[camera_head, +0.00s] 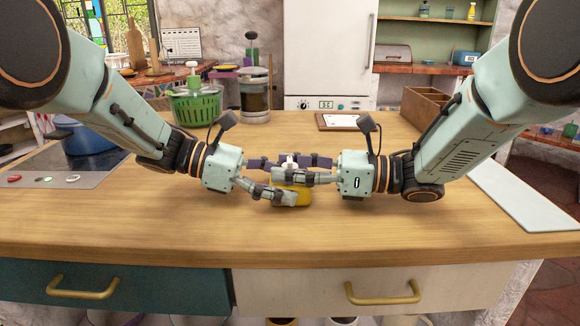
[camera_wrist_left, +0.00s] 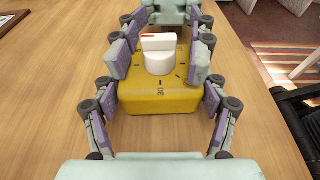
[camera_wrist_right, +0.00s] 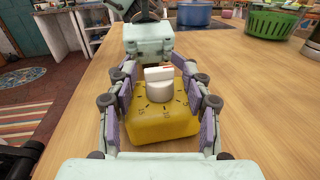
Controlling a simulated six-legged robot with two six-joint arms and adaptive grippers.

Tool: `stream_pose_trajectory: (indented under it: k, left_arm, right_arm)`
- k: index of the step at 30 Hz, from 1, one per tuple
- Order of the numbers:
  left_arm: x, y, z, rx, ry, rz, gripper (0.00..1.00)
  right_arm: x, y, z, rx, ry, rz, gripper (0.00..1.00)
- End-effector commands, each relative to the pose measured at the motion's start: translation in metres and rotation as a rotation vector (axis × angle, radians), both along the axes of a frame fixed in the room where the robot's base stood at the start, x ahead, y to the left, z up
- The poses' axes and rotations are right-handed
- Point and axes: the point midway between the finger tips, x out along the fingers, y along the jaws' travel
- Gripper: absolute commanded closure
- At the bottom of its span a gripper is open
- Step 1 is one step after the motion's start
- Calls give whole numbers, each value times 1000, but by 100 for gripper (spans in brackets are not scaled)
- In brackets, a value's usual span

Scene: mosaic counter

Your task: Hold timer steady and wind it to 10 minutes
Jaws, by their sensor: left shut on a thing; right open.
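The yellow timer (camera_head: 293,196) stands on the wooden counter between my two facing grippers, partly hidden behind fingers in the head view. Its white round knob with a raised bar shows on top in the left wrist view (camera_wrist_left: 160,62) and the right wrist view (camera_wrist_right: 159,90). A red mark is at one end of the bar. My left gripper (camera_head: 294,183) is shut on the timer's body, a finger on either side. My right gripper (camera_head: 283,169) is open, its fingers spread on either side of the knob, higher than the left fingers. Clear gaps to the knob show.
A green basket (camera_head: 195,104) and a glass jar (camera_head: 255,96) stand at the back left. A blue pot (camera_head: 82,135) is on the cooktop. A framed sheet (camera_head: 340,122) and a wooden box (camera_head: 424,104) lie behind. The counter in front is clear.

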Motion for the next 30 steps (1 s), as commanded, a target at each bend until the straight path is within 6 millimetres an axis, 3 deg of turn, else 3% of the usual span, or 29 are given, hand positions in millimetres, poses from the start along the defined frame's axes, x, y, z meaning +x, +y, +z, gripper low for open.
stream_pose_trajectory:
  k: [9,27,30]
  left_arm:
    - [0,0,0,0,0,0,44]
    - [0,0,0,0,-1,-1,44]
    - [0,0,0,0,-1,-1,44]
  right_arm:
    - [1,3,0,1,0,-1,50]
    - [1,2,0,1,0,-1,100]
    - [1,2,0,1,1,-1,100]
